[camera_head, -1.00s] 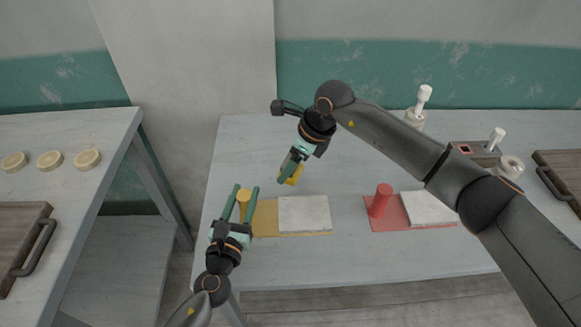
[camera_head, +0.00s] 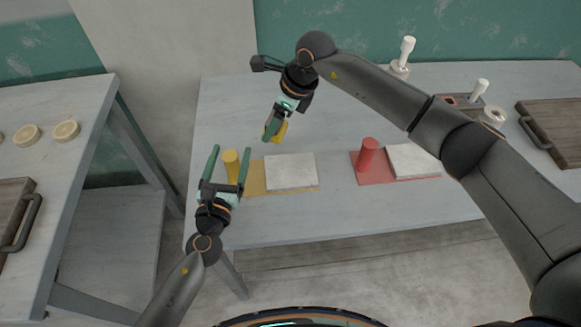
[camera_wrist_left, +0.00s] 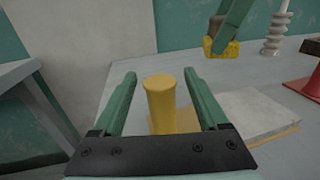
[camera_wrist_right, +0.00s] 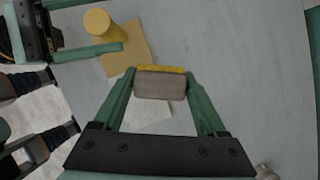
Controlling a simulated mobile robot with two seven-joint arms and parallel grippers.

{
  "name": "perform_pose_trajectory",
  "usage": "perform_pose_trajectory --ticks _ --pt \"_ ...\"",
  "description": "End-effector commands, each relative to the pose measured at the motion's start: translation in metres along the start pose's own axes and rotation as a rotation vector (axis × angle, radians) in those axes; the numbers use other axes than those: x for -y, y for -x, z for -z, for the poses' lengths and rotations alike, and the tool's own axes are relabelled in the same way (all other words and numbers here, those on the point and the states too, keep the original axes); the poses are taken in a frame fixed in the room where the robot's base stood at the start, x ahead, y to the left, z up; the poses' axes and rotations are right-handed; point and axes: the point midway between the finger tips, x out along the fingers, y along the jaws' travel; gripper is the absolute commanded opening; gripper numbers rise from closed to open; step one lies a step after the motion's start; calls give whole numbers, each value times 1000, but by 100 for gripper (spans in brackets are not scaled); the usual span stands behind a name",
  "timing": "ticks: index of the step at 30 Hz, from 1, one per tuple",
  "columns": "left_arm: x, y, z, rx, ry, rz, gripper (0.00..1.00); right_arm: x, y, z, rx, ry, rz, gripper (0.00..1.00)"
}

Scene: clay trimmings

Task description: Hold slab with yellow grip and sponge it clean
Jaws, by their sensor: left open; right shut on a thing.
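A yellow cylindrical grip (camera_head: 231,163) stands on the left part of a yellow base (camera_head: 256,184). A pale square slab (camera_head: 291,171) lies on the right part of that base. My left gripper (camera_head: 229,164) is open, with its fingers on either side of the yellow grip; the left wrist view shows the grip (camera_wrist_left: 160,102) between the fingers with gaps. My right gripper (camera_wrist_right: 160,88) is shut on a sponge (camera_wrist_right: 160,84), grey-brown with a yellow layer, and holds it above the table behind the slab. The sponge also shows yellow in the head view (camera_head: 278,131).
A red grip (camera_head: 367,155) stands on a red base (camera_head: 372,178) with another pale slab (camera_head: 413,160) to the right. White-handled tools (camera_head: 405,52) stand at the back right. A wooden board (camera_head: 557,128) with a handle is at far right. A side table (camera_head: 62,170) stands left.

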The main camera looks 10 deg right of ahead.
Motion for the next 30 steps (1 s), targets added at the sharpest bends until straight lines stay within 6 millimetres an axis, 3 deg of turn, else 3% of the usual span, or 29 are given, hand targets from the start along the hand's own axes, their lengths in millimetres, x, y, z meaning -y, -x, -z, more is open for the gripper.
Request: perform_pose_trajectory --ticks 5,18,24,30 --pt "0 13 1 -2 -2 0 76 0 0 0 1 0 0 22" --pt "0 99 1 -4 -1 2 76 0 0 0 1 0 0 22" --pt "0 118 0 -1 -1 0 76 0 0 0 1 0 0 22" --pt "0 120 0 1 0 0 76 0 0 0 1 0 0 22"
